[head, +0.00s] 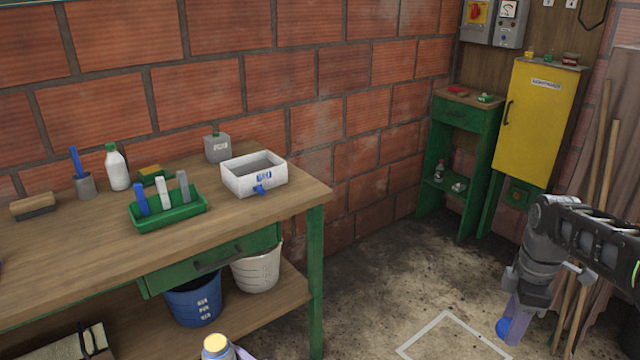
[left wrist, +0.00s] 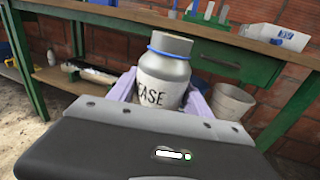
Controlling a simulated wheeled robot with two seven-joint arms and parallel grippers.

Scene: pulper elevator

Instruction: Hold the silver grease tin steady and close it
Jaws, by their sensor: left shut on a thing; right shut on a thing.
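My right gripper (head: 512,326) hangs at the lower right, well apart from the tin. It is shut on a small blue thing (head: 503,328), mostly hidden by the fingers, possibly the lid.
The wooden bench (head: 80,245) carries a green tray (head: 168,214), a white bin (head: 254,176) and bottles. A blue bucket (head: 193,304) and a white bucket (head: 257,270) stand on its lower shelf. Floor is clear between the bench and my right arm.

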